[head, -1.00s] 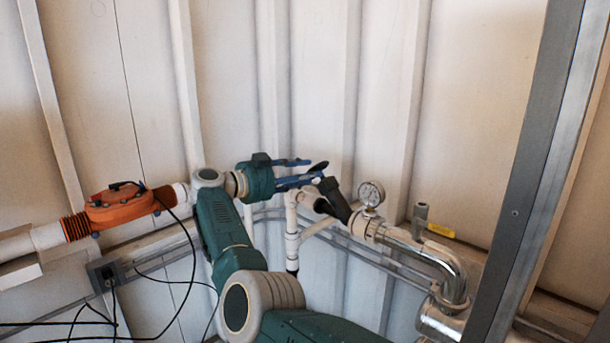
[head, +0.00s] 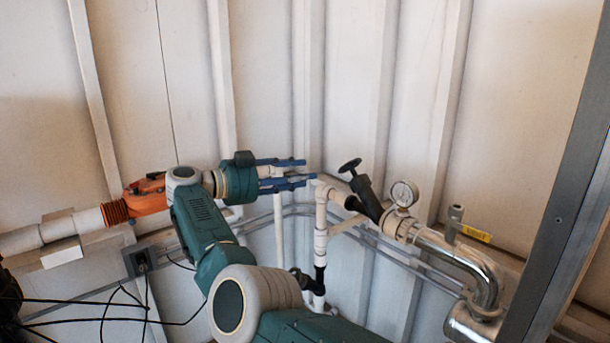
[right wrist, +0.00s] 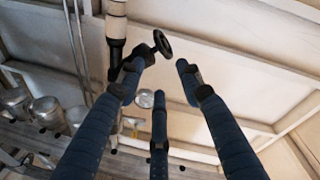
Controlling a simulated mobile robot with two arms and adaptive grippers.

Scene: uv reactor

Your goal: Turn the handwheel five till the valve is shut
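A small black handwheel (head: 350,165) sits on top of a tilted black valve body (head: 367,198) in the pipe run, left of the pressure gauge. I cannot read a number on it. The handwheel also shows in the right wrist view (right wrist: 162,43), beyond the fingertips. My right gripper (head: 308,170) has its blue fingers spread and empty, pointing right towards the handwheel, with a gap between in the head view. In the right wrist view the three fingers (right wrist: 157,77) stand apart with nothing between them. How far the valve is turned cannot be told. My left gripper is not in view.
A pressure gauge (head: 404,194) and a bent steel pipe (head: 465,262) lie right of the valve. A yellow-handled valve (head: 474,234) is behind. White vertical pipes (head: 320,235) stand below the fingertips. A grey post (head: 560,200) bounds the right side. An orange fitting (head: 148,197) is at left.

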